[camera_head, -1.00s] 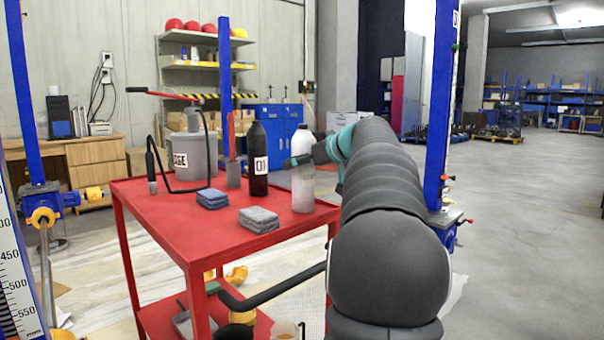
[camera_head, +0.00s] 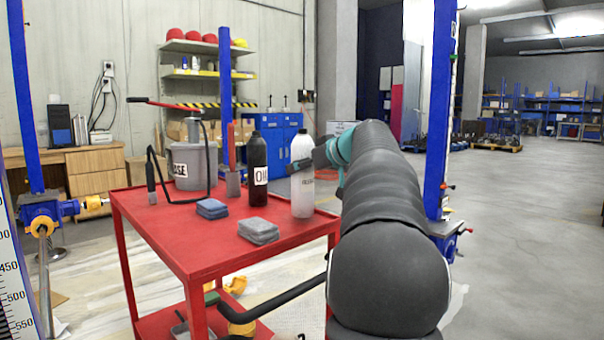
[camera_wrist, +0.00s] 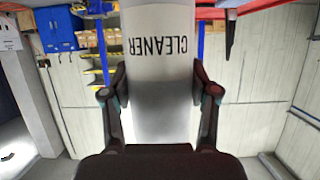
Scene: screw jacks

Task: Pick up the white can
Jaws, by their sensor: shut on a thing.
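My gripper (camera_head: 308,164) is at the can's upper body from the right. In the wrist view its two fingers (camera_wrist: 160,85) lie on either side of the can and are shut on it. The can's base appears at the cart top; I cannot tell whether it touches.
The red cart (camera_head: 165,227) also carries a dark oil bottle (camera_head: 258,170) close left of the can, a grey grease bucket (camera_head: 193,163) and two stacks of folded cloths (camera_head: 258,230). A blue post (camera_head: 437,120) stands right of my arm. Open floor lies further right.

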